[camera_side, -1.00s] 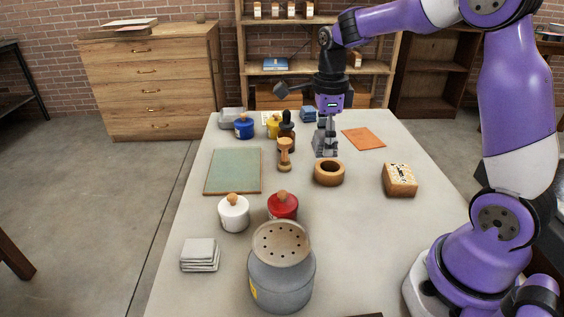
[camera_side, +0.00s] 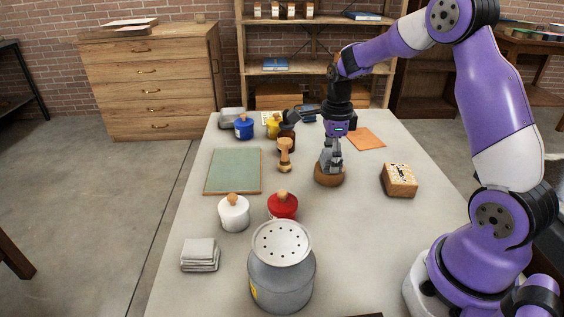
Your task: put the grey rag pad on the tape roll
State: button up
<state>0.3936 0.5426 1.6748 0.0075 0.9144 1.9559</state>
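The grey rag pad (camera_side: 200,254) looks like a small folded stack. It lies at the front left of the table, well away from my gripper. The tape roll (camera_side: 329,179) is a brown ring lying flat near the middle of the table. My gripper (camera_side: 330,168) points down right at the tape roll, and its grey fingers hide the roll's hole and part of its top. I cannot tell whether the fingers are in the hole, on the rim or just above it. Their opening is too small to judge.
A grey can (camera_side: 281,278) with a perforated top, a white jar (camera_side: 234,214) and a red jar (camera_side: 283,205) stand in front. A wooden stamp-like tool (camera_side: 285,156) is left of my gripper. A speckled block (camera_side: 399,181) is to the right. A green mat (camera_side: 233,171) lies left.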

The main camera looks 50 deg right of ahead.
jog(key=shift+o, duration=1.3)
jog(key=shift+r, duration=0.15)
notch_tip(320, 180, up, 12)
jog(key=f, duration=0.1)
jog(key=s+a+r+n+t, duration=0.1)
jog(key=s+a+n, duration=0.5)
jog(key=n, duration=0.7)
jog(key=s+a+r+n+t, duration=0.1)
jog(key=s+a+n+t, duration=0.3)
jog(key=n, duration=1)
jog(key=s+a, duration=0.2)
jog(key=a, duration=0.1)
jog(key=shift+s+a, duration=0.25)
jog(key=shift+a, duration=0.15)
jog(key=shift+r, duration=0.1)
